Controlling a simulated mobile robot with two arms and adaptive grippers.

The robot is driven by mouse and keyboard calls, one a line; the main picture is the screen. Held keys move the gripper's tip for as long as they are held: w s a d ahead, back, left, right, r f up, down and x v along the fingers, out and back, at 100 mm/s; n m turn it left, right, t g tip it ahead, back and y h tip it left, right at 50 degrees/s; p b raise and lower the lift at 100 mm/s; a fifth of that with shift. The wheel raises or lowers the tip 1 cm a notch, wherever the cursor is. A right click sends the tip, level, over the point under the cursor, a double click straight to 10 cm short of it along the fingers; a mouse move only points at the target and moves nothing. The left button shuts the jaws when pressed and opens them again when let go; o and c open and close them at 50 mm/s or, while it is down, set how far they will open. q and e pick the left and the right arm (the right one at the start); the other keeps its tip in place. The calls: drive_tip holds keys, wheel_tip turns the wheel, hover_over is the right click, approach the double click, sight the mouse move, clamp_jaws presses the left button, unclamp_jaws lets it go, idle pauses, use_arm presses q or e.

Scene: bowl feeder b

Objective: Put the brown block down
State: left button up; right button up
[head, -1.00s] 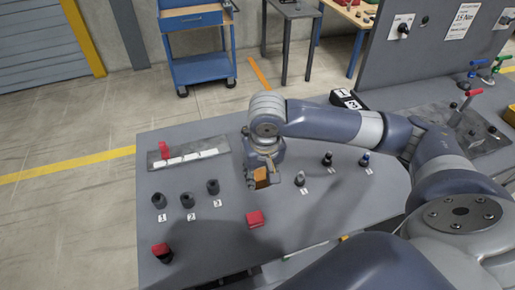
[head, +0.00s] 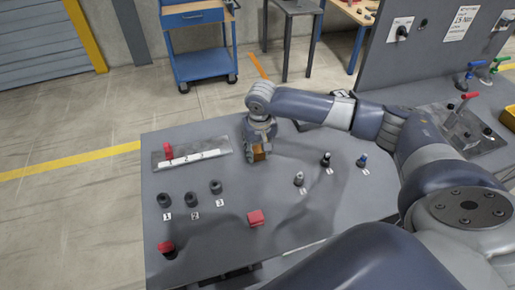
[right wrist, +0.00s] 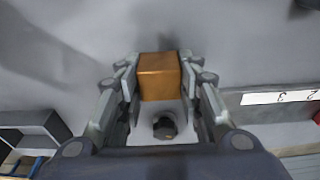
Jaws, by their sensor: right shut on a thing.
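The brown block (head: 260,153) is held between the fingers of my right gripper (head: 257,153), over the back middle of the grey table (head: 300,225). I cannot tell whether the block touches the table. My left gripper is not in view.
A plate with a red slider (head: 168,151) and a numbered strip lies left of the gripper. The table centre is clear.

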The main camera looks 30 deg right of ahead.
drive_tip(key=shift+f, duration=0.25)
drive_tip(key=shift+f, duration=0.15)
drive_tip(key=o, duration=1.2)
drive_tip(key=shift+c, duration=0.2)
